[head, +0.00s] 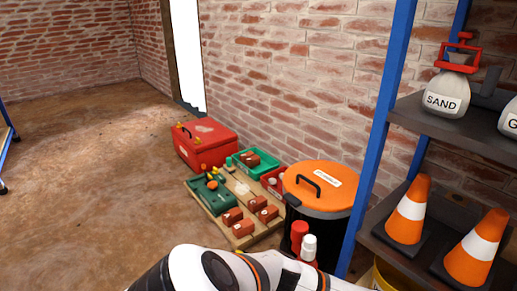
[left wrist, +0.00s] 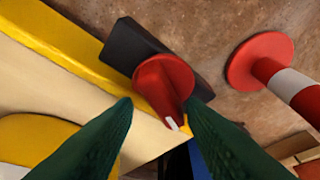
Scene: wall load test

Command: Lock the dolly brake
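In the left wrist view a red knob (left wrist: 160,82) with a white mark on its end sits on a black plate (left wrist: 128,48) at the edge of a yellow and cream body (left wrist: 62,48). I take the knob to be the brake, but no label shows. My left gripper (left wrist: 159,103) is open, its two dark green fingers on either side of the knob's lower part. I cannot tell whether they touch it. Neither the knob nor my left gripper can be made out in the head view. My right gripper is in neither view.
A red-and-white post with a round red base (left wrist: 258,62) is right of the knob. In the head view, an orange-lidded bin (head: 320,190), a loaded pallet (head: 208,202), a red toolbox (head: 205,145) and a blue-framed shelf (head: 455,133) line the wall.

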